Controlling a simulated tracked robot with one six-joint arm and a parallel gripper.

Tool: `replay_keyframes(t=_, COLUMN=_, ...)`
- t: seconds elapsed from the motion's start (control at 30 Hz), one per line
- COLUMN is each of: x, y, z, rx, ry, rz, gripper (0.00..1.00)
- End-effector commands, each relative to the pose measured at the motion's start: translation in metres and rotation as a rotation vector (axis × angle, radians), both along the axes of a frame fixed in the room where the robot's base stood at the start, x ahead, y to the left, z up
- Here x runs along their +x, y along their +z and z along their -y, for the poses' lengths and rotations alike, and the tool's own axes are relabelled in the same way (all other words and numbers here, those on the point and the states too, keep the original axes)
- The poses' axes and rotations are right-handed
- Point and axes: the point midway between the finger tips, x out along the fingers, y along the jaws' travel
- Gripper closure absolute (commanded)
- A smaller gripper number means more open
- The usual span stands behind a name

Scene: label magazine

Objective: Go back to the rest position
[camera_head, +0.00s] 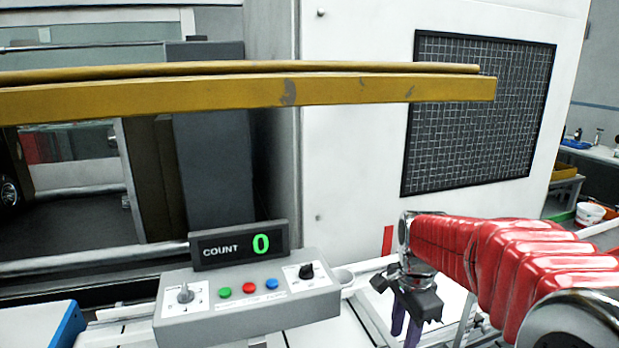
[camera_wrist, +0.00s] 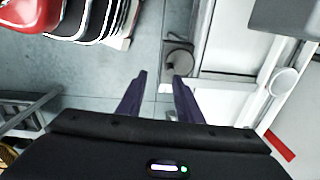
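My gripper (camera_head: 405,326) hangs at the end of my red arm, right of the grey control box, with its purple fingers pointing down. In the wrist view, the two purple fingers of my gripper (camera_wrist: 160,80) stand apart with a gap between them. Nothing is held in the gap; the floor and part of a white frame show beyond it. The lower finger ends are cut off at the bottom of the head view.
A grey control box (camera_head: 245,300) with a knob, a switch, coloured buttons and a display (camera_head: 240,245) reading COUNT 0 stands left of my gripper. A yellow rail (camera_head: 240,92) crosses above. A white cabinet (camera_head: 350,120) with a mesh panel (camera_head: 480,115) stands behind.

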Motion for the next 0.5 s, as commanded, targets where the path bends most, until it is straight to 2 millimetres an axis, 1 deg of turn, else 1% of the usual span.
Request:
replay_keyframes(t=0.1, x=-0.014, y=0.003, z=-0.003, rx=-0.009, ry=0.167, rz=0.020, gripper=0.67)
replay_keyframes(t=0.27, x=-0.035, y=0.008, z=-0.007, rx=-0.028, ry=0.396, rz=0.051, gripper=0.67)
replay_keyframes(t=0.5, x=-0.071, y=0.017, z=-0.014, rx=-0.079, ry=0.743, rz=0.111, gripper=0.67)
